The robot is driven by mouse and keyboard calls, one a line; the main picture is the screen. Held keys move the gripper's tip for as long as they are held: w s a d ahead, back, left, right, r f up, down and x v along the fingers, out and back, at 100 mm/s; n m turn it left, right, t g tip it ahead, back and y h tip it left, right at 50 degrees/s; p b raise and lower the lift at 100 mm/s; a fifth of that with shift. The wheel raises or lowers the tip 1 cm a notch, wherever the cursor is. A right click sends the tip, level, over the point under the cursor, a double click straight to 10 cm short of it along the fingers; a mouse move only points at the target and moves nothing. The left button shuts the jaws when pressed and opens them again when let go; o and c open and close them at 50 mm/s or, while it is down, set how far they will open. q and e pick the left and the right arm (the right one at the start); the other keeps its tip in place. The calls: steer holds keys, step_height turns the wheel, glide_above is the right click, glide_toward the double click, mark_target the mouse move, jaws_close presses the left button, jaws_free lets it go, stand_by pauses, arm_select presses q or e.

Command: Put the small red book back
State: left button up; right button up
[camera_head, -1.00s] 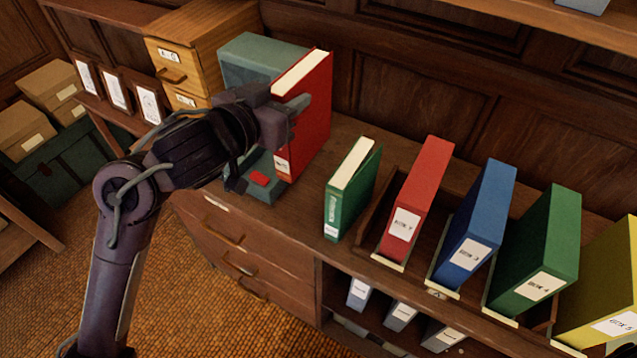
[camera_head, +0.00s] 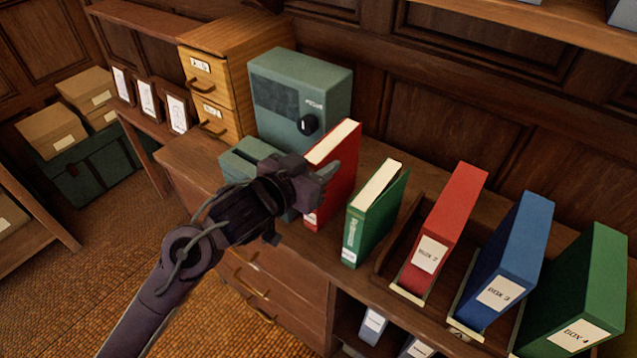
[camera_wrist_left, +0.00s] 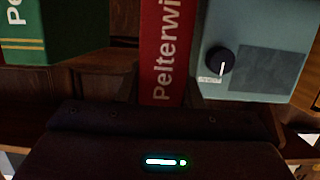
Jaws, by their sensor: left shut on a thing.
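The small red book (camera_head: 345,160) is upright, with pale page edges on top. My left gripper (camera_head: 318,180) is shut on it, and the wrist and fingers cover part of its spine side. In the left wrist view the red spine (camera_wrist_left: 162,50) stands between the fingers, with white lettering starting "Pelterwi". The book is just left of the green book (camera_head: 378,215), which stands upright on the cabinet top. I cannot tell whether the red book's bottom edge touches the wood. My right gripper is not in view.
Box files stand in a rack to the right: red (camera_head: 447,220), blue (camera_head: 510,250) and green (camera_head: 585,290). A grey-green box with a dark knob (camera_head: 300,100) stands behind the book. A wooden drawer unit (camera_head: 215,75) is at back left. A low green device (camera_head: 250,160) sits beside my wrist.

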arm_select(q)
step_height(320, 180, down, 4)
steer(key=shift+f, duration=0.2)
stand_by(0.3)
steer(key=shift+f, duration=0.15)
steer(key=o, duration=1.2)
steer(key=shift+f, duration=0.1)
steer(key=shift+c, duration=0.2)
